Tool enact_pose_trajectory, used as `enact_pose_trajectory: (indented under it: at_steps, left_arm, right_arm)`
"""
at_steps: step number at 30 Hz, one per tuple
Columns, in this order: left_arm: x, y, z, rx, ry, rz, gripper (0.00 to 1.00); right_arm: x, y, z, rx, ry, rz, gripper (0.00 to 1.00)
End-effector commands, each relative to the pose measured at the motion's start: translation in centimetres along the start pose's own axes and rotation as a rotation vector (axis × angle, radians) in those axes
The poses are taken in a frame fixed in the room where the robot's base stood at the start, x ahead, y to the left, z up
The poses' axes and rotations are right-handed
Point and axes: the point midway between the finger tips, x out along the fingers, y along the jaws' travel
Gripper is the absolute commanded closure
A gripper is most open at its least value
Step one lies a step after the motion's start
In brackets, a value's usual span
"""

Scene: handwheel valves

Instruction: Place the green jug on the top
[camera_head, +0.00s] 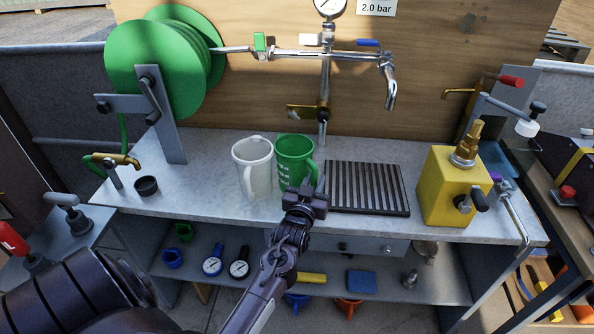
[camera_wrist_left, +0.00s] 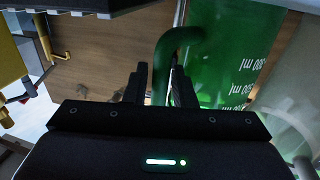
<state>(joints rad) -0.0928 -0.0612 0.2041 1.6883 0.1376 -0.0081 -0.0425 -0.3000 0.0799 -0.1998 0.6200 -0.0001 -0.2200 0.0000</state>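The green jug (camera_head: 295,160) stands upright on the grey bench top (camera_head: 215,190), right beside a white jug (camera_head: 253,168). Its handle is on its right side, towards my left gripper (camera_head: 312,190). In the left wrist view the green jug (camera_wrist_left: 225,60) appears upside down with "ml" markings. There the fingers of my left gripper (camera_wrist_left: 160,85) stand on either side of the green handle. I cannot tell whether they press on it. My right gripper is not in view.
A slatted dark drip tray (camera_head: 367,188) lies right of the green jug, below a tap (camera_head: 389,85). A yellow box with a brass fitting (camera_head: 450,188) stands further right. A black cup (camera_head: 146,186) and a green reel (camera_head: 160,60) are at left. A lower shelf holds gauges.

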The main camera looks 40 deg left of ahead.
Motion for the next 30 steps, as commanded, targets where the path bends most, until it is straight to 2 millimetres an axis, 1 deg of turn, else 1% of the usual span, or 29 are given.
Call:
enact_pose_trajectory:
  at_steps: [7, 12, 13, 24, 28, 30]
  left_arm:
    - [0.2, 0.0, 0.0, 0.0, 0.0, 0.0, 0.77]
    - [0.2, 0.0, 0.0, -0.001, 0.0, 0.0, 0.99]
    - [0.2, 0.0, 0.0, -0.001, 0.0, 0.0, 1.0]
    - [0.2, 0.0, -0.1, -0.001, 0.001, 0.0, 1.0]
    - [0.2, 0.0, -0.8, -0.001, 0.003, 0.0, 1.0]
    - [0.2, 0.0, -1.4, -0.001, 0.003, 0.0, 1.0]
  right_arm:
    - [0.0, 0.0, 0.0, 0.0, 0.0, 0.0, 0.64]
    - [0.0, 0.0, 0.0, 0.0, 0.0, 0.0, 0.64]
    - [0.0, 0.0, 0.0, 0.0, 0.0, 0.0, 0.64]
    - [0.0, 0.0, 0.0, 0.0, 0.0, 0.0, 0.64]
    - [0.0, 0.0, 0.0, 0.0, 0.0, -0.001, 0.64]
    - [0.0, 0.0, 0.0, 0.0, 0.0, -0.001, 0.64]
